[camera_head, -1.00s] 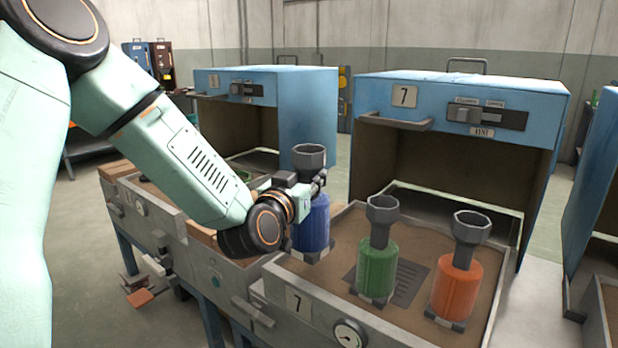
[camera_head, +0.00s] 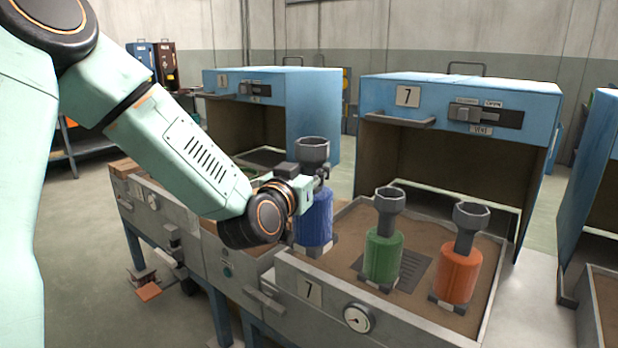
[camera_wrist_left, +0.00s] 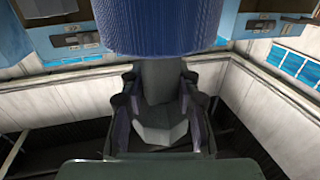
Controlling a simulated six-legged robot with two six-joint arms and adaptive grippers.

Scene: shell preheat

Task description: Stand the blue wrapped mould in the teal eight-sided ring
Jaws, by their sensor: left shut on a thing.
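The blue wrapped mould (camera_head: 314,218) stands upright with a dark funnel-shaped cup on top, at the left end of the tray marked 7. My left gripper (camera_head: 319,182) is shut on its dark neck below the cup. In the left wrist view the blue body (camera_wrist_left: 160,28) fills the top, with the fingers on both sides of the neck. I cannot tell whether its foot touches the sand or hangs just above it. The teal eight-sided ring does not show clearly in either view. My right gripper is out of view.
A green mould (camera_head: 383,258) and an orange mould (camera_head: 457,277) stand in the sand tray (camera_head: 340,291), right of the blue one. A blue furnace marked 7 (camera_head: 455,97) stands open behind it. Another blue furnace (camera_head: 305,110) stands to the left.

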